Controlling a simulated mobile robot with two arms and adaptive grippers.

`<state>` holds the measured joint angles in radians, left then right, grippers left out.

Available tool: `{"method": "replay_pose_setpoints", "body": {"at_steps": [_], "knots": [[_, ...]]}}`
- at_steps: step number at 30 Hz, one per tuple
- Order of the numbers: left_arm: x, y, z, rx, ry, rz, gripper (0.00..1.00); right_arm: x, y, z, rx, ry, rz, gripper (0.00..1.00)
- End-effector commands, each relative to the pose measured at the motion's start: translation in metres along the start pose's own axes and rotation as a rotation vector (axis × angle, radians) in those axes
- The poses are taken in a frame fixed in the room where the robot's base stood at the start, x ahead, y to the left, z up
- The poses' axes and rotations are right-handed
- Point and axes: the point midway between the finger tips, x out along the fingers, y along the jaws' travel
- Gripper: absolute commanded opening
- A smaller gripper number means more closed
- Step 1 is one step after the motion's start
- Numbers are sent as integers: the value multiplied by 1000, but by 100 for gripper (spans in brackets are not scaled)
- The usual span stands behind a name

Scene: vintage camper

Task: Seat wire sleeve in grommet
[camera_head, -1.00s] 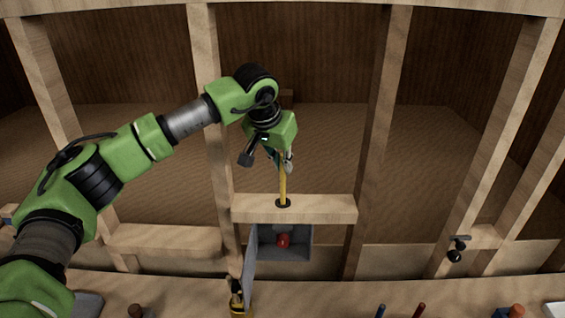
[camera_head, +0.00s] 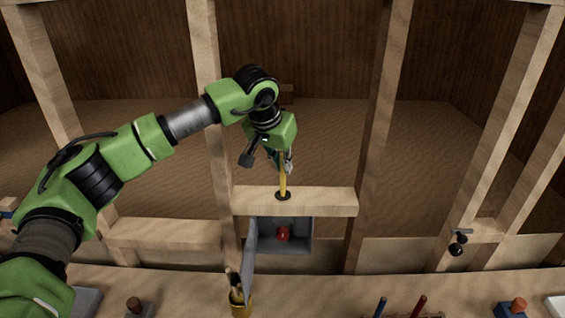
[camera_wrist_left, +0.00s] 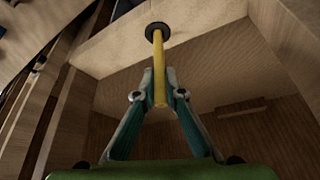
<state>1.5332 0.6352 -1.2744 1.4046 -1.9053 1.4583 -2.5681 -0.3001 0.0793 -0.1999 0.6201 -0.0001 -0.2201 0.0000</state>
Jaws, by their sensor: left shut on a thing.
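The yellow wire sleeve (camera_head: 282,176) stands roughly upright above the wooden crosspiece (camera_head: 325,202). Its lower end meets the black grommet (camera_head: 283,196) in the crosspiece; how deep it sits inside is hidden. My left gripper (camera_head: 281,161) is shut on the sleeve near its upper part, above the crosspiece. In the left wrist view the two fingertips (camera_wrist_left: 160,92) close around the sleeve (camera_wrist_left: 158,62), which runs to the dark ring of the grommet (camera_wrist_left: 158,31). My right gripper does not show.
A grey open box (camera_head: 297,234) with a red object (camera_head: 283,233) inside is under the crosspiece, its door swung out. Wooden posts (camera_head: 378,125) stand on both sides. A yellow container (camera_head: 241,305) and several small tools are on the front ledge.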

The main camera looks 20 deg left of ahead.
Motion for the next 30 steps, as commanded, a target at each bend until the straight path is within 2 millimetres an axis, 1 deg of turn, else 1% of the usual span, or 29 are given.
{"method": "replay_pose_setpoints", "body": {"at_steps": [25, 26, 27, 28, 30], "knots": [[20, 0, 10, 0, 1, 0, 0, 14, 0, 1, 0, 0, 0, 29], [19, 0, 9, 0, 1, 0, 15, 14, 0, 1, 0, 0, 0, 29], [19, 0, 9, 0, 1, 0, 26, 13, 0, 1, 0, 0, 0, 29], [19, 0, 9, 0, 1, 0, 30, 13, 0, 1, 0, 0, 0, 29], [19, 0, 9, 0, 1, 0, 30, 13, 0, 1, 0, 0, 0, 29]]}}
